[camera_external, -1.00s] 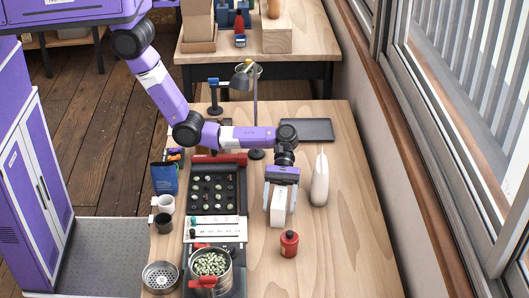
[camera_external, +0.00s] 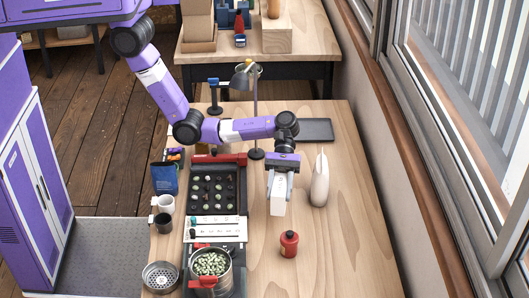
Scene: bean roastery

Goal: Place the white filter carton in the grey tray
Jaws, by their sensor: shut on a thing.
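The white filter carton (camera_external: 277,197) is a small upright white box. My gripper (camera_external: 280,182) is shut on its upper part from above and holds it over the right half of the wooden table, apparently clear of the surface. A flat dark grey tray (camera_external: 318,130) lies at the back of the table, behind my wrist, which hides its left part. The tray looks empty where it shows.
A white pointed bottle (camera_external: 320,182) stands close to the right of the carton. A red bottle (camera_external: 289,244) stands in front. A black bean board (camera_external: 214,190), a pot of beans (camera_external: 211,264) and a lamp (camera_external: 246,75) are to the left. The table's front right is clear.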

